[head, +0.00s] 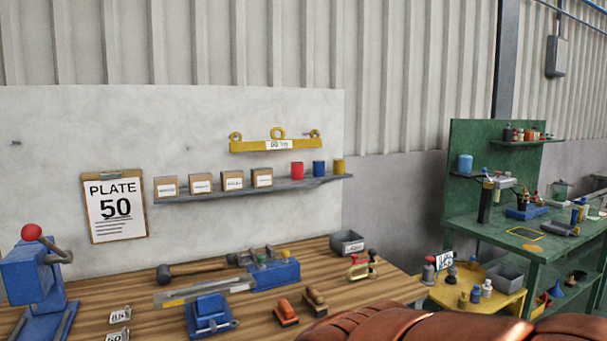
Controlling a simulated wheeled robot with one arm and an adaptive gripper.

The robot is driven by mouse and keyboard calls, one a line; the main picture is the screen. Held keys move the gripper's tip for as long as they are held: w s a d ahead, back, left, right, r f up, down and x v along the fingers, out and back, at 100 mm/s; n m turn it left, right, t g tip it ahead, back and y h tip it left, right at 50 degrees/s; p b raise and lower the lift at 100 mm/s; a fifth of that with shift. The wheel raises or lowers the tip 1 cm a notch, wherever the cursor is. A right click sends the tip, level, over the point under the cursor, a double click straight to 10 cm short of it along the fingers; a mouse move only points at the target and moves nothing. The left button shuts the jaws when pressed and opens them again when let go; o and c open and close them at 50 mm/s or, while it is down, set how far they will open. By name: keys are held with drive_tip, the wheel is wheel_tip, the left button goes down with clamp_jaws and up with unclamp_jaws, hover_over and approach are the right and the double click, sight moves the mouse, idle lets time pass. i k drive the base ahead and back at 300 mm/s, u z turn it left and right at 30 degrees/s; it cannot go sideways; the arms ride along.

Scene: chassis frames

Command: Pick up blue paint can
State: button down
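A small blue paint can (319,168) stands upright on the grey wall shelf (215,194), near its right end. A red can (297,170) is just left of it and a yellow can (338,166) just right of it. Another blue can-like container (465,163) stands on a small shelf of the green workstation at the right; I cannot tell what it holds. My gripper is not in view.
Several labelled boxes (233,180) share the wall shelf. A yellow lifting beam (275,144) hangs above. A brown leather-like shape (430,326) covers the bottom right.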

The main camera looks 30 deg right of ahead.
sight(317, 166)
drive_tip(key=z, duration=2.1)
drive_tip(key=i, duration=1.8)
drive_tip(key=u, duration=1.75)
